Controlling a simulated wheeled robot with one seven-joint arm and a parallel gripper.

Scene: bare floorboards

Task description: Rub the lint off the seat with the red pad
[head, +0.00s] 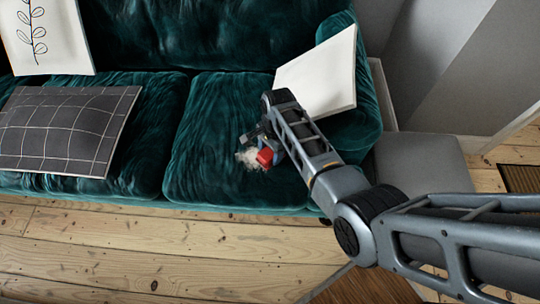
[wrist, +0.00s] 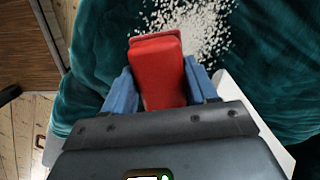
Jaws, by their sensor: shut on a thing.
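The red pad (head: 265,157) is held in my gripper (head: 272,148) over the front right part of the teal velvet sofa seat (head: 205,150). In the wrist view the red pad (wrist: 158,70) stands between the blue fingers of my gripper (wrist: 160,92), which are shut on it. A patch of pale lint (head: 248,158) lies on the seat beside the pad. In the wrist view the lint (wrist: 195,28) is a scatter of white crumbs just beyond the pad's far end. I cannot tell whether the pad touches the seat.
A white cushion (head: 318,75) leans at the sofa's right end, close behind my arm. A dark grid cushion (head: 65,130) lies on the left seat, and a leaf-print cushion (head: 45,40) stands behind it. Bare floorboards (head: 150,255) are clear in front.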

